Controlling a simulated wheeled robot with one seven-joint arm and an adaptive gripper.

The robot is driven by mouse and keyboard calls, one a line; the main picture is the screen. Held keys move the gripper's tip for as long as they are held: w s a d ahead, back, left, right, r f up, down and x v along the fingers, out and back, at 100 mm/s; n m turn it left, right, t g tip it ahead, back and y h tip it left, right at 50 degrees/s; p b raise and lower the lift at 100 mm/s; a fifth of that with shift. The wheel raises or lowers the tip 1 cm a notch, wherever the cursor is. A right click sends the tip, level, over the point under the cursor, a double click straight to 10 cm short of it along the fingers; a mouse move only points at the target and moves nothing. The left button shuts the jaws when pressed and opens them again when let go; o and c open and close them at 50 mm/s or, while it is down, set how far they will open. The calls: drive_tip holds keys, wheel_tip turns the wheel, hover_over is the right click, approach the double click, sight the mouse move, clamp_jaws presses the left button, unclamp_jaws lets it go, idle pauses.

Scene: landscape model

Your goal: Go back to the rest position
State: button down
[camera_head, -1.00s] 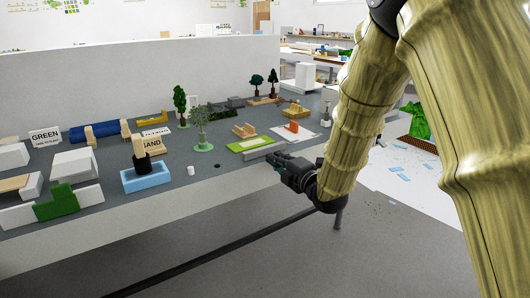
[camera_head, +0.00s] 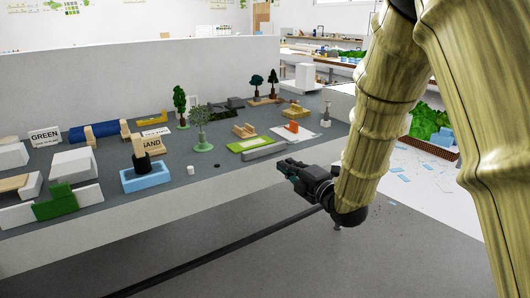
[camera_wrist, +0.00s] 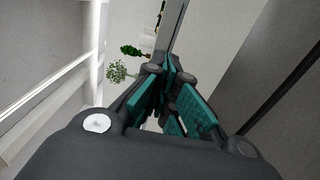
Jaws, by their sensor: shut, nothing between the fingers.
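My gripper (camera_head: 284,166) is at the front edge of the long grey table, to the right of the small model trees, and holds nothing. In the wrist view its teal-padded fingers (camera_wrist: 168,95) are together. My arm comes down from the upper right in the head view and hides part of the table's right end and the floor behind it.
The grey table (camera_head: 240,172) holds model parts: a green tree (camera_head: 201,128), a light blue tray (camera_head: 147,178), a green block (camera_head: 57,204) and a grey bar (camera_head: 264,150). A crate of greenery (camera_head: 430,125) stands at the right. Open floor lies in front of the table.

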drive_tip(key=shift+f, duration=0.1)
drive_tip(key=s+d+f+m+g+h, duration=0.1)
drive_tip(key=s+d+f+m+h, duration=0.2)
drive_tip(key=f, duration=0.7)
drive_tip(key=s+d+f+m+g+h, duration=0.15)
drive_tip(key=s+d+f+m, duration=0.3)
drive_tip(key=f, duration=0.45)
drive_tip(key=s+d+f+m+g+h, duration=0.2)
drive_tip(key=s+f+m, duration=0.15)
drive_tip(key=f, duration=0.65)
drive_tip(key=s+d+f+m+g+h, duration=0.1)
drive_tip(key=s+d+f+m+g, duration=0.3)
drive_tip(key=s+f, duration=0.55)
drive_tip(key=s+d+f+m+g+h, duration=0.25)
drive_tip(key=s+f+m, duration=0.25)
drive_tip(key=s+f, duration=0.45)
drive_tip(key=s+d+f+m+g, duration=0.2)
drive_tip(key=s+m, duration=0.1)
drive_tip(key=s, duration=0.7)
drive_tip(key=s+d+f+m+g, duration=0.2)
drive_tip(key=s+m, duration=0.1)
drive_tip(key=s, duration=0.6)
wheel_tip(320, 180, up, 27)
drive_tip(key=p, duration=2.7)
drive_tip(key=shift+w+r+h, duration=0.2)
drive_tip(key=shift+w+h, duration=0.1)
drive_tip(key=shift+w, duration=0.1)
drive_tip(key=shift+d, duration=0.1)
